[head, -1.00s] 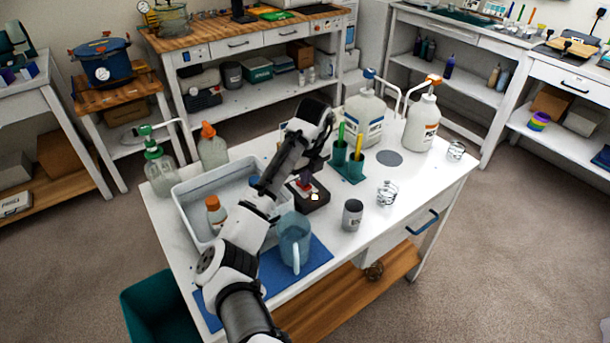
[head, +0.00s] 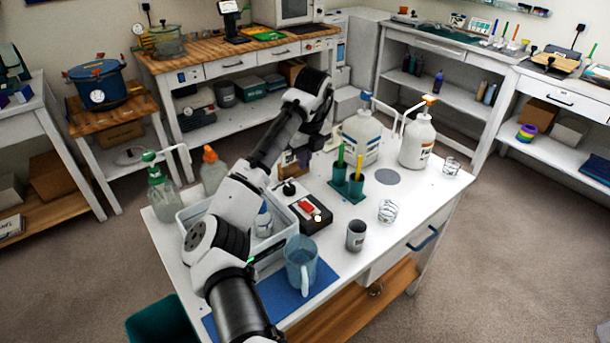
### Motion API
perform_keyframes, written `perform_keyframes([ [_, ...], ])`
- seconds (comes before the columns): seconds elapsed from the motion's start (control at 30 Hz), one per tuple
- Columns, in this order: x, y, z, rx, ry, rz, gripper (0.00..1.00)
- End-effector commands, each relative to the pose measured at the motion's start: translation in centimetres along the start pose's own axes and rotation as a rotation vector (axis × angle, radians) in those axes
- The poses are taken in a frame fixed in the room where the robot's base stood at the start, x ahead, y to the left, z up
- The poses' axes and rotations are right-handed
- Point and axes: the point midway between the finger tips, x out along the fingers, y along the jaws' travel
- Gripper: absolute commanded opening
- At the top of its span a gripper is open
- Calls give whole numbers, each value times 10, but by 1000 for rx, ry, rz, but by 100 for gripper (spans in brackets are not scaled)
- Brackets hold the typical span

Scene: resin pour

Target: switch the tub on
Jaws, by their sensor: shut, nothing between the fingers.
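The tub (head: 284,238) is a pale open basin on the left part of the white table, partly hidden by my arm. A bottle (head: 263,222) stands inside it. Against its right side is a black control box (head: 318,222) with a bright red rocker switch (head: 305,206), a black knob (head: 289,188) and a small pale light. My arm reaches across the tub and bends down beyond the box. My gripper (head: 318,143) is shut and empty, behind and above the box, apart from the switch; its fingertips are hard to make out.
A blue jug (head: 300,264) stands on a blue mat in front of the box. A grey cup (head: 356,236), a green holder with sticks (head: 348,186) and two pump bottles (head: 361,138) (head: 417,141) stand to the right.

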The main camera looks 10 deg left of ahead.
Motion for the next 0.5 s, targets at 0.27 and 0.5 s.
perform_keyframes([
  [0.27,-15,0,4,0,0,1,0],
  [0.5,-15,0,4,0,1,1,0],
])
